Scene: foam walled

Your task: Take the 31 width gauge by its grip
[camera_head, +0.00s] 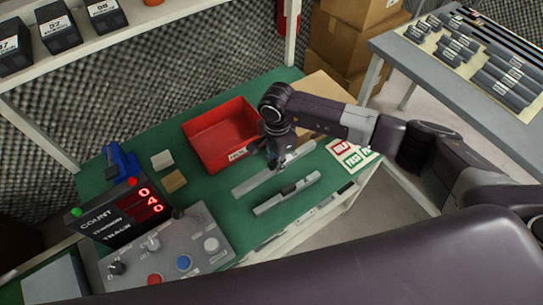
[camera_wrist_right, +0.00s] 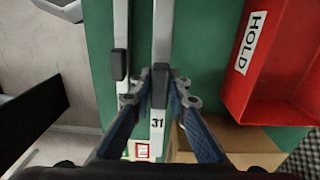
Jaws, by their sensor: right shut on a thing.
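The 31 width gauge (camera_wrist_right: 157,123) is a long pale grey bar with a white "31" label, seen in the right wrist view. It also shows in the head view (camera_head: 256,180), lying along the green bench. In the head view my right gripper (camera_head: 275,160) points down over the bar. I cannot tell whether the bar is clear of the bench. A second gauge (camera_head: 287,193) with a black grip lies beside it, apart from the gripper. My left gripper is not in view.
A red HOLD bin (camera_head: 222,135) stands close behind the gauge on the green bench (camera_head: 225,215). A control panel with buttons (camera_head: 170,255) and a COUNT display (camera_head: 122,213) are at left. Printed cards (camera_head: 350,155) lie at right. A side table (camera_head: 455,90) holds several grey blocks.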

